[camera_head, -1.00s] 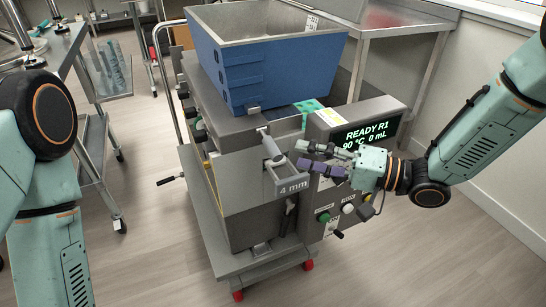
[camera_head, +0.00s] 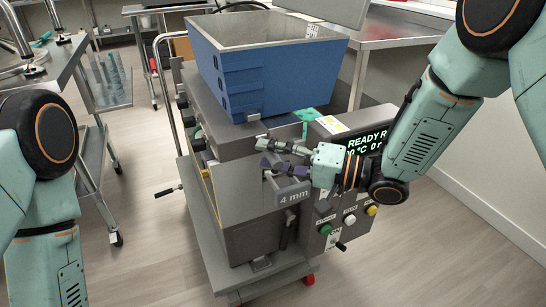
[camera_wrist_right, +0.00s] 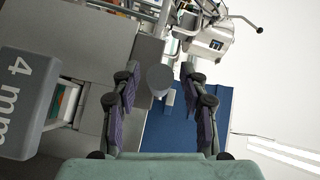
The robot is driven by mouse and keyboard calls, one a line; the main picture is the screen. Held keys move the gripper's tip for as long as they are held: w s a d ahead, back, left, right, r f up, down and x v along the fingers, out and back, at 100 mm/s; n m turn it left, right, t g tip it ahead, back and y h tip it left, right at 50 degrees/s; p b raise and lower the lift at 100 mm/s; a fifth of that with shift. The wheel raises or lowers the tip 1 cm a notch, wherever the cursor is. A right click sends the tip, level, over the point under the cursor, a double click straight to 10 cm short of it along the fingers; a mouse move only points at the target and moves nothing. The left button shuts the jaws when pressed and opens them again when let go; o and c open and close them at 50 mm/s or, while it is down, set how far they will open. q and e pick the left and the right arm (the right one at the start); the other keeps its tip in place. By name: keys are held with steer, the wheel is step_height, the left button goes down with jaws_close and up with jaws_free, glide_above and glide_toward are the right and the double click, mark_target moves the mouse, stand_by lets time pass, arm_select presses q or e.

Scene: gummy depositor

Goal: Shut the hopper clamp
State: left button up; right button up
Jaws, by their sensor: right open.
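The blue hopper (camera_head: 270,75) sits on top of the grey depositor (camera_head: 235,140), with a small grey catch (camera_head: 252,116) at its lower front edge. My right gripper (camera_head: 262,154) is open in front of the machine, just above the "4 mm" block (camera_head: 290,196), and hides most of the clamp lever in the head view. In the right wrist view, the round grey end of the lever (camera_wrist_right: 160,78) shows between the two spread fingers, with a gap on each side. The blue hopper (camera_wrist_right: 215,125) lies behind it. My left gripper is out of view; only its arm shows.
The display panel (camera_head: 365,145) stands right of the hopper, partly behind my right arm, with coloured buttons (camera_head: 350,219) below. A steel table (camera_head: 400,35) stands behind. A steel cart (camera_head: 95,140) stands left. Floor between cart and machine is clear.

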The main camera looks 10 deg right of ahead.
jaws_close()
stand_by(0.4)
stand_by(0.4)
